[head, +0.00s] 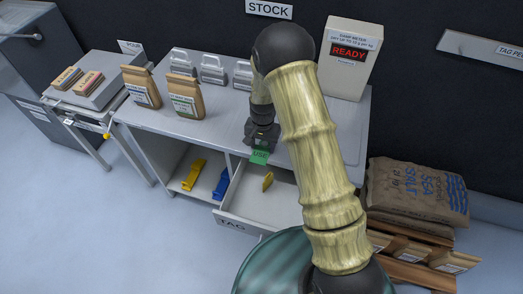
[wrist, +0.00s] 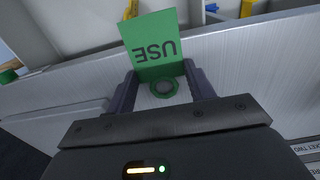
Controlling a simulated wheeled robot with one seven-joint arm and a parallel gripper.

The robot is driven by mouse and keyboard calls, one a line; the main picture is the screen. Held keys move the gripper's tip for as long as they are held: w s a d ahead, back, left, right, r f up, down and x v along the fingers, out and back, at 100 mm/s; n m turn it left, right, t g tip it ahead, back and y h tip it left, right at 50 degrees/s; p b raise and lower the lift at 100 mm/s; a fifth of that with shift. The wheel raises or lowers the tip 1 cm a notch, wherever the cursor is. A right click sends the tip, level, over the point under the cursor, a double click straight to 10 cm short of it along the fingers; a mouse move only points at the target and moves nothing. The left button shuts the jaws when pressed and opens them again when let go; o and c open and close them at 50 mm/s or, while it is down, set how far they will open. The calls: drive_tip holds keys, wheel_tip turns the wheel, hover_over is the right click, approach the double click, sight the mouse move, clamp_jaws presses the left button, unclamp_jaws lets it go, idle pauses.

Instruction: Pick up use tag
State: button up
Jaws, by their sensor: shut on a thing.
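The use tag (head: 260,157) is a green card lettered "USE". In the head view it hangs below my gripper (head: 262,138), in front of the counter's front edge and above the open drawer. In the wrist view the use tag (wrist: 155,50) shows upside down between the two fingers of my gripper (wrist: 163,82). The fingers are shut on it, close to a green ring at its near end. The tag's upper end in the wrist view is uncovered. Whether the tag touches the counter edge, I cannot tell.
An open drawer (head: 245,208) labelled "TAG" holds a yellow item (head: 268,181). Yellow (head: 194,175) and blue (head: 222,184) items lie on the shelf to its left. Paper bags (head: 185,96), several clear containers (head: 212,70) and a meter reading "READY" (head: 350,60) stand on the counter.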

sight(263, 149)
wheel_tip(263, 149, up, 10)
drive_tip(key=shift+b, duration=0.45)
